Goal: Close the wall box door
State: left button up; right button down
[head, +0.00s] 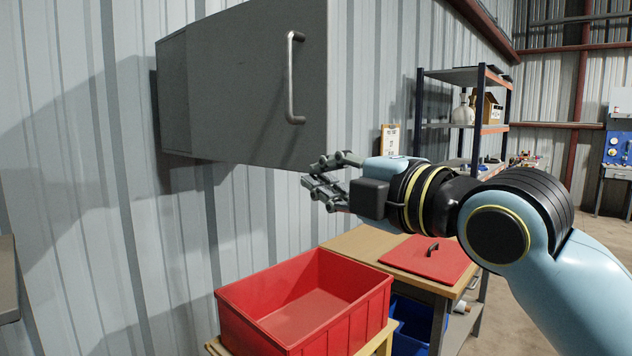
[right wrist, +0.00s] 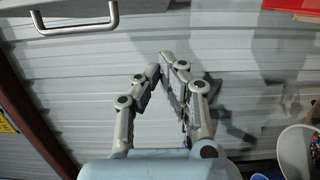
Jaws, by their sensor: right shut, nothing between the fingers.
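The grey wall box (head: 172,95) hangs on the corrugated wall at the upper left of the head view. Its door (head: 240,90) looks swung out from the wall, with its right edge nearer to me; the inside is hidden. The metal door handle (head: 292,78) is upright near that right edge and also shows at the upper left of the right wrist view (right wrist: 80,24). My right gripper (head: 312,182) is just below the door's lower right corner, its fingertips together and empty. Whether it touches the door is unclear. My left gripper is out of view.
Below are an open red bin (head: 250,312) and a workbench (head: 350,245) with a red lid (head: 428,258). A blue bin (head: 410,322) is under the bench. A shelving rack (head: 482,128) stands behind my right arm. Bare wall lies left of the box.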

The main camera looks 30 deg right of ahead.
jog(key=w+d+p, duration=0.2)
jog(key=w+p, duration=0.1)
jog(key=w, duration=0.4)
jog(key=shift+w+d+p, duration=0.25)
jog(key=shift+d+p, duration=0.05)
jog(key=shift+d+r, duration=0.1)
